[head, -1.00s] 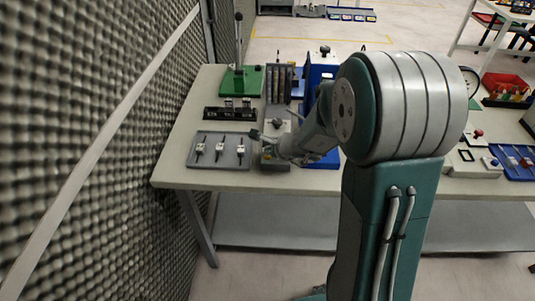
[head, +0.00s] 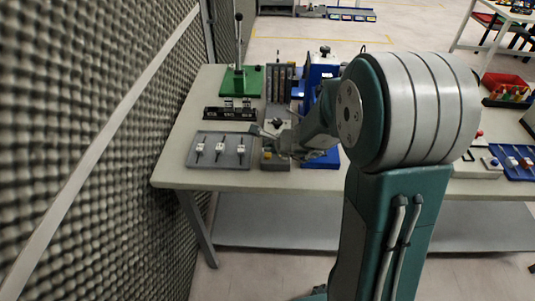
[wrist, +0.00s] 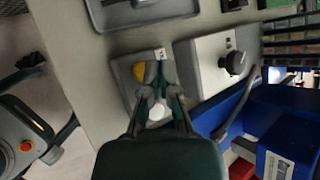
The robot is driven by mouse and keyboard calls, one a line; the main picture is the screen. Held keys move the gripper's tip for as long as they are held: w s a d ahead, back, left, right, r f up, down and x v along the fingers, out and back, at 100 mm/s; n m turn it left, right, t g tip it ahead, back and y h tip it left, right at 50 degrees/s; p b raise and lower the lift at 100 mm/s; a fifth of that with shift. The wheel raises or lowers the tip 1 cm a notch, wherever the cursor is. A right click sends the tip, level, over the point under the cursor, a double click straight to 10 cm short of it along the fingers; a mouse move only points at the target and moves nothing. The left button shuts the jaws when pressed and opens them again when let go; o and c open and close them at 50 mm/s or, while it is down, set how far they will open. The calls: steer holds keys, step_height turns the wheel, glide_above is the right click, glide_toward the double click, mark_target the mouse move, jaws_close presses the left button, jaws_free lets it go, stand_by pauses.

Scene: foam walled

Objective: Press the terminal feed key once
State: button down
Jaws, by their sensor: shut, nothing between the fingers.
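A small grey box (wrist: 124,68) in the wrist view carries a yellow key (wrist: 139,71), a white round button (wrist: 157,112) and a small label (wrist: 160,54). I cannot read the label, so I cannot tell which key is the feed key. My gripper (wrist: 158,92) is shut and empty over this box. Its fingers hide part of the box, and the white button shows between them. I cannot tell whether the fingertips touch it.
A grey box with a black knob (wrist: 234,62) stands right of the key box, with blue units (wrist: 287,130) beyond. In the head view a grey panel with several white switches (head: 221,150) lies to the left. A foam wall (head: 90,150) borders the table's left side.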

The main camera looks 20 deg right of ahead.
mark_target(269, 155)
steer(key=shift+r, duration=0.15)
steer(key=shift+r, duration=2.45)
steer(key=s+a+r+n+g+y, duration=0.15)
steer(key=s+a+r+n, duration=0.35)
steer(key=s+r+n, duration=0.55)
steer(key=s+d+n+h, duration=0.2)
steer(key=s+n, duration=0.4)
steer(key=s, duration=0.2)
steer(key=s+d+n+g+h, duration=0.1)
steer(key=s+d+n+h, duration=0.1)
steer(key=s+n, duration=0.3)
steer(key=s+h, duration=0.1)
steer(key=s, duration=0.2)
steer(key=shift+s+d+r+n, duration=0.3)
steer(key=shift+s+n, duration=0.05)
